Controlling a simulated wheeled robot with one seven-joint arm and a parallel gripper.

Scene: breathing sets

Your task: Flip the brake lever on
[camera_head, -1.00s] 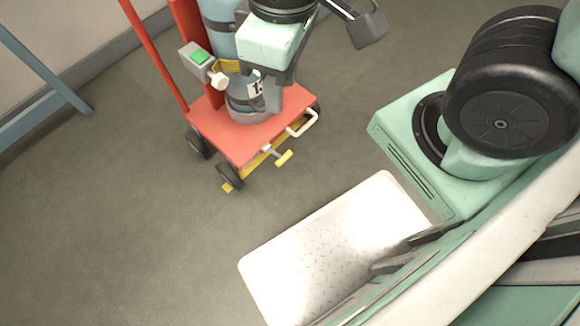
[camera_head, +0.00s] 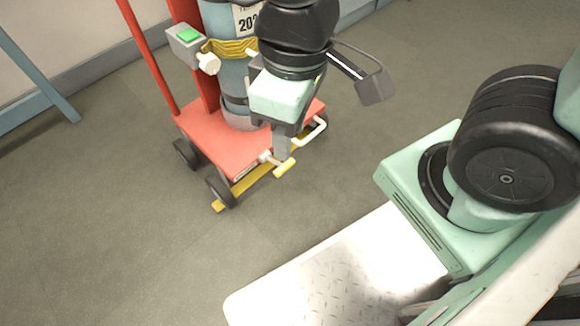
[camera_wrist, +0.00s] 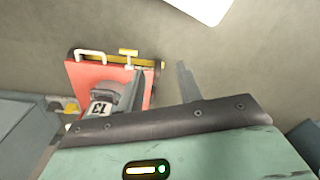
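The red cart (camera_head: 215,140) stands on the floor at the upper left of the head view, carrying a blue-grey cylinder (camera_head: 228,75). A yellow brake lever (camera_head: 284,168) sticks out from its front edge, beside a yellow bar (camera_head: 245,186). The lever also shows in the wrist view (camera_wrist: 128,52), near the left fingertip. My gripper (camera_head: 283,150) is just above and behind the lever in the head view. In the wrist view its two fingers (camera_wrist: 160,67) are apart with nothing between them. I cannot tell whether a finger touches the lever.
A white loop handle (camera_head: 313,134) sits on the cart's edge right of the lever. A grey box with a green button (camera_head: 188,37) is on the cart's post. Open floor (camera_head: 110,240) lies in front of the cart.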

